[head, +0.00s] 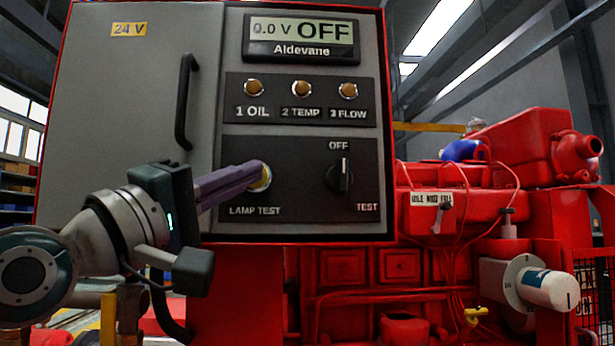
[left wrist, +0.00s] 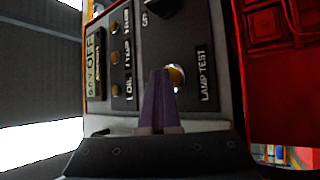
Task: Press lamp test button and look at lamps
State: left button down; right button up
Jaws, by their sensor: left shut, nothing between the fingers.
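The lamp test button (head: 262,178) is a yellowish round button in a metal ring above the words LAMP TEST on the black lower panel. My left gripper (head: 258,176) is shut and empty, its purple fingers reaching to the button's face. In the left wrist view the fingertips (left wrist: 160,74) overlap the button (left wrist: 175,77); I cannot tell whether it is pushed in. The three amber lamps, 1 OIL (head: 254,87), 2 TEMP (head: 301,89) and 3 FLOW (head: 348,90), look dull and unlit. The display (head: 301,31) reads 0.0 V OFF. My right gripper is not in view.
A black rotary switch (head: 341,177) marked OFF and TEST sits right of the button, its pointer upward. A black door handle (head: 186,102) stands out from the grey cabinet at left. The red engine (head: 450,215), with pipes and a white filter (head: 545,287), fills the right side.

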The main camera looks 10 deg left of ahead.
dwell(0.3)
pick_arm(q)
jog(key=shift+s+d+p, duration=0.2)
jog(key=shift+s+p, duration=0.55)
jog(key=shift+s, duration=0.05)
jog(key=s+p, duration=0.1)
jog(key=s, duration=0.1)
jog(key=s+d+p, duration=0.1)
jog(key=s+p, duration=0.1)
jog(key=shift+s+d, duration=0.2)
jog(key=shift+s, duration=0.2)
dwell(0.5)
